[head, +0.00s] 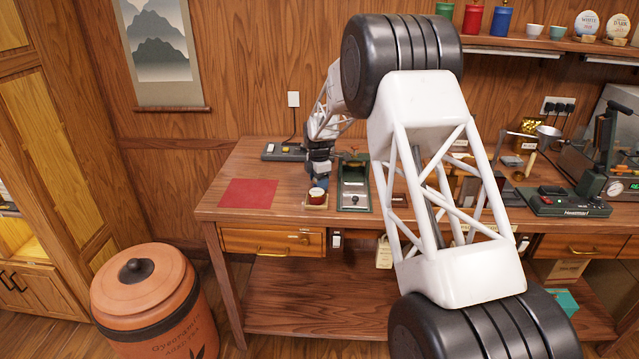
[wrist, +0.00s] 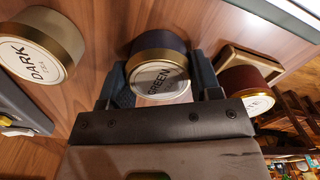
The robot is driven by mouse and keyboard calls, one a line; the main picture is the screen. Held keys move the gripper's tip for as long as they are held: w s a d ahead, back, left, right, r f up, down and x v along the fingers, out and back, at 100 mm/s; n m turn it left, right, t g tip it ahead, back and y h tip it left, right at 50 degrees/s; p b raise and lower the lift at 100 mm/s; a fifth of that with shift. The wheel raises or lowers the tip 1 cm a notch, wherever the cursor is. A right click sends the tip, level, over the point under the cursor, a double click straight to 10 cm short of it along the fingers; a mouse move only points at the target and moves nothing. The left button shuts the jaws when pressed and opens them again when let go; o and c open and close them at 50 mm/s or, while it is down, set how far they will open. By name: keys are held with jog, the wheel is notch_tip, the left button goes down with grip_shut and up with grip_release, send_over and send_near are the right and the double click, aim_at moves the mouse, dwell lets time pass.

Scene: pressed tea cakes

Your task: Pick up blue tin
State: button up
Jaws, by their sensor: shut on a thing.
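The blue tin (wrist: 158,42) has a gold rim and a pale lid lettered "GREEN". In the wrist view it sits between the two dark fingers of my gripper (wrist: 160,88), which is shut on it. In the head view my gripper (head: 320,172) is low over the left part of the workbench, just behind a red tin. The blue tin is hard to make out there, and I cannot tell whether it touches the wood.
The red tin (head: 316,195) is close beside my gripper; in the wrist view it is at right (wrist: 252,78). A beige "DARK" tin (wrist: 68,40) is at left. A red mat (head: 248,194) lies left on the bench, and a green-edged tray (head: 354,198) stands right.

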jog(key=shift+r, duration=0.15)
jog(key=shift+r, duration=4.9)
jog(key=shift+s+d, duration=0.1)
jog(key=shift+d, duration=0.05)
